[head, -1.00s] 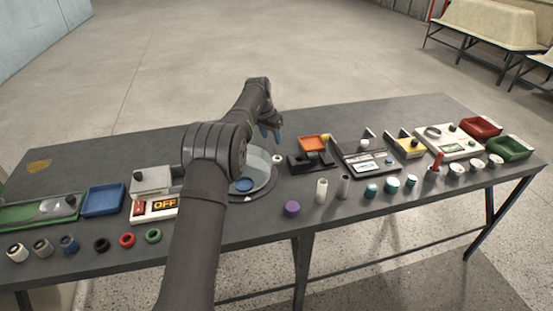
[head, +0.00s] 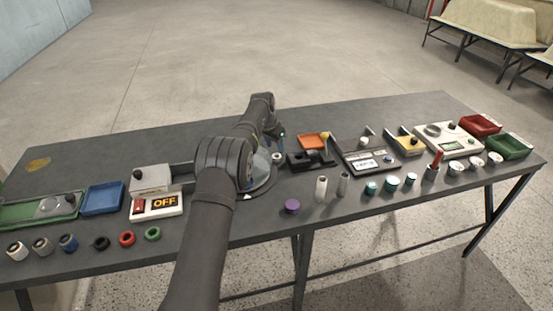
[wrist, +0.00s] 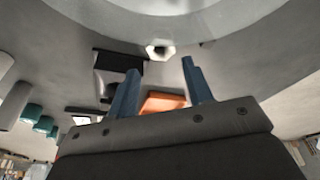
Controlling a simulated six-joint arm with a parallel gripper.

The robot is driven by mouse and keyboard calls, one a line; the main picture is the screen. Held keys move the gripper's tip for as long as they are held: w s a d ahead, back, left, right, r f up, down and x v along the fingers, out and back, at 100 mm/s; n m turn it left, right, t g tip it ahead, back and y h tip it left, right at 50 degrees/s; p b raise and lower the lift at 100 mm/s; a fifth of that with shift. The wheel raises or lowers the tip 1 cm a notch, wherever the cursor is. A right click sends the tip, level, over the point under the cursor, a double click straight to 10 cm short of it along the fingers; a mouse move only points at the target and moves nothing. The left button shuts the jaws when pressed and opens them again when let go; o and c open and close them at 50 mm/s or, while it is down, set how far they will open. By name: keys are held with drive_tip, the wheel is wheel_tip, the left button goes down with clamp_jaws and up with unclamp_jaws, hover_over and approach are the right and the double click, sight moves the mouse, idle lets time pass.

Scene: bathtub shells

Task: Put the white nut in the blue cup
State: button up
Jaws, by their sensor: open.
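The white nut (head: 277,157) sits beside the grey disc (head: 266,187), near its far right edge. In the wrist view the nut (wrist: 160,51) shows just beyond and between my fingertips, apart from both. My gripper (head: 277,138) is open and empty, low over the table close to the nut; its two blue fingers also show in the wrist view (wrist: 160,67). A blue-marked cup (head: 68,243) stands at the front left of the table. Whatever stands on the left part of the disc is hidden behind my arm.
A blue tray (head: 103,198) and a box with an OFF sign (head: 157,206) are at left. A purple piece (head: 292,206) and several small cups line the front edge.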

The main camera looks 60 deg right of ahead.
sight(276, 156)
drive_tip(key=shift+a+x, duration=0.15)
drive_tip(key=shift+x, duration=1.25)
drive_tip(key=shift+a+x, duration=0.15)
drive_tip(key=shift+x, duration=1.2)
drive_tip(key=shift+w, duration=0.15)
drive_tip(key=shift+c, duration=0.5)
drive_tip(key=c, duration=0.7)
drive_tip(key=shift+c, duration=0.2)
drive_tip(key=shift+r, duration=0.1)
